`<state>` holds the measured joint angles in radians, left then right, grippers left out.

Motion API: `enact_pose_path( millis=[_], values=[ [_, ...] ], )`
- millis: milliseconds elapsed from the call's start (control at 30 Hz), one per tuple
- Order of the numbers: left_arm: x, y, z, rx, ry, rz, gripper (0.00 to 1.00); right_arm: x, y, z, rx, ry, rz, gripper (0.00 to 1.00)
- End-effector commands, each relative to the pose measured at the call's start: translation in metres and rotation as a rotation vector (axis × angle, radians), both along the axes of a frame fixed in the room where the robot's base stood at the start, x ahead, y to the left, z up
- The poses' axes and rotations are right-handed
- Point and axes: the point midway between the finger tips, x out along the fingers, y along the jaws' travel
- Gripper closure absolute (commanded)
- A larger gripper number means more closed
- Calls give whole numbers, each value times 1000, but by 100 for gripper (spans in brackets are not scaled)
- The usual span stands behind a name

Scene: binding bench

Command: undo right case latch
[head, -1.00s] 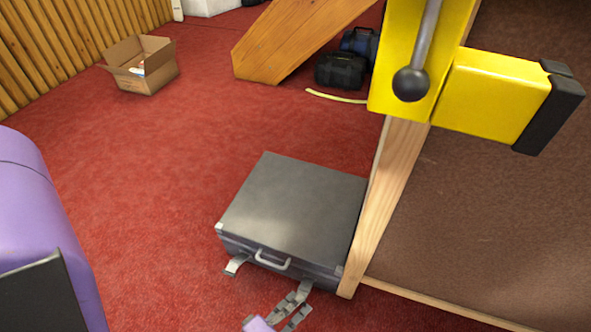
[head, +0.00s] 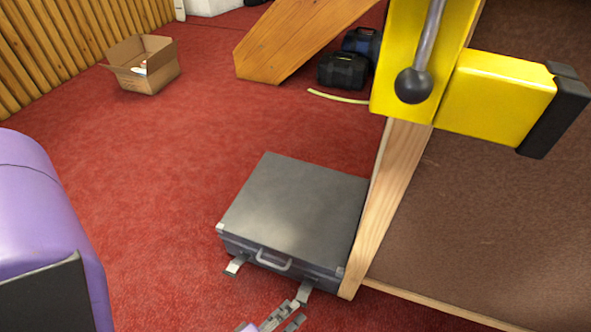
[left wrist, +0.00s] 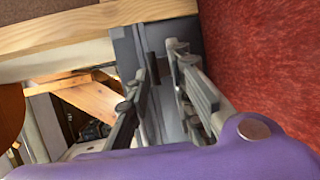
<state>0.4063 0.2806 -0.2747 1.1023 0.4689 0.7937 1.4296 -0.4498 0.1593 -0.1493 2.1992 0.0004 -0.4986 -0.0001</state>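The grey case (head: 295,210) lies closed on the red carpet, its front handle (head: 273,259) facing me. The right latch (head: 305,292) sticks out and down from the front edge, much like the left latch (head: 236,265). My left gripper (head: 281,319) is at the bottom edge of the head view, just in front of the right latch and apart from it. In the left wrist view its two fingers (left wrist: 158,65) are spread, with the case front (left wrist: 168,110) beyond and nothing clearly between them. My right gripper is not in view.
A wooden post (head: 385,210) stands close against the case's right side. A yellow clamp (head: 495,95) with a ball-ended lever is at the upper right. A cardboard box (head: 150,75) and dark bags (head: 342,70) lie farther back. Carpet left of the case is clear.

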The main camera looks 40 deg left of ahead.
Motion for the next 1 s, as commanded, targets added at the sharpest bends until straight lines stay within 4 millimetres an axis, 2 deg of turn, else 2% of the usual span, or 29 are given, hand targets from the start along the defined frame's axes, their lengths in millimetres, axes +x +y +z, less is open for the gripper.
enact_pose_path(
  millis=[33,100,300,400,600,1000],
  values=[
    [-17,3,-2,3,13,1,84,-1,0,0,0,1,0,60],
    [-32,5,2,2,12,1,84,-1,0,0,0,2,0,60],
    [-69,9,10,0,8,2,84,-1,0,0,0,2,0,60],
    [-82,11,13,1,6,2,84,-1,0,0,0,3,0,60],
    [-93,12,16,1,3,2,84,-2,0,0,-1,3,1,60],
    [-92,12,16,1,3,2,84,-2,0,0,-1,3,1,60]
  ],
)
